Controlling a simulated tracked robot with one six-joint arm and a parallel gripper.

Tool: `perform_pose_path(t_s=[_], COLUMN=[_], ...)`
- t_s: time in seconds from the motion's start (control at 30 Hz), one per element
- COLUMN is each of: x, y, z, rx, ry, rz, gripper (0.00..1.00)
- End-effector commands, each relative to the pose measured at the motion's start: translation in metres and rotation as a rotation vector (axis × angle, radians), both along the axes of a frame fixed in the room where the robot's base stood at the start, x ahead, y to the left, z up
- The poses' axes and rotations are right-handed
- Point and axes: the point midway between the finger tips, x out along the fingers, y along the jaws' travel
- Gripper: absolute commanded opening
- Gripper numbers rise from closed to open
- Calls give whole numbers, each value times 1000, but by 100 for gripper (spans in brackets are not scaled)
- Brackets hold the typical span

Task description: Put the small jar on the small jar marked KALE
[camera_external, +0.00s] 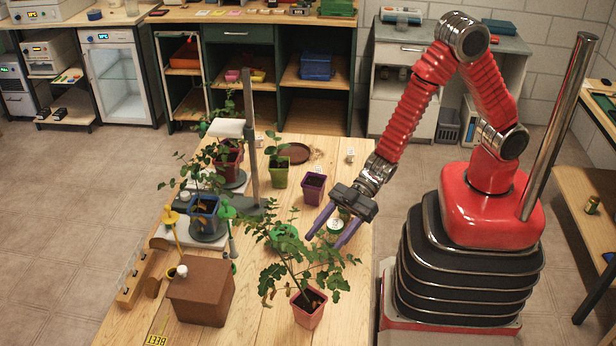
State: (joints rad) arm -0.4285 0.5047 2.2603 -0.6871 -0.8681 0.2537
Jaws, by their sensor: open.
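My gripper (323,242) has two purple fingers spread apart, pointing down and left over the right side of the wooden table. A small jar (335,225) with a pale top shows between and behind the fingers. I cannot tell whether the fingers touch it, and they are not closed on it. A small white item (350,156) stands farther back near the table's right edge; it is too small to identify. I cannot read the word KALE anywhere.
A seedling in a pink pot (308,307) stands in front of my gripper. A purple pot (313,188) and a green pot (280,174) stand behind it. A brown box (201,292) and a grey stand (250,150) with plants are at left. A yellow BEET label (157,340) lies at the front.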

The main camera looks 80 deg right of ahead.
Motion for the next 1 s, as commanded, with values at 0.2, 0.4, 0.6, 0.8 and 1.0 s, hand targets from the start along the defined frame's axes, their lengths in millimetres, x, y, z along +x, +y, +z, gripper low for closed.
perform_pose_path(t_s=[0.2, 0.4, 0.6, 0.8, 1.0], x=[-11, -26, -41, -54, -61], y=[-18, -41, -63, -82, -91], z=[9, 20, 32, 41, 45], rx=[1, 0, 0, 1, 1], ry=[-1, -2, -2, -2, -1], rz=[-3, -3, -4, -3, -1], gripper=[54, 54, 54, 54, 54])
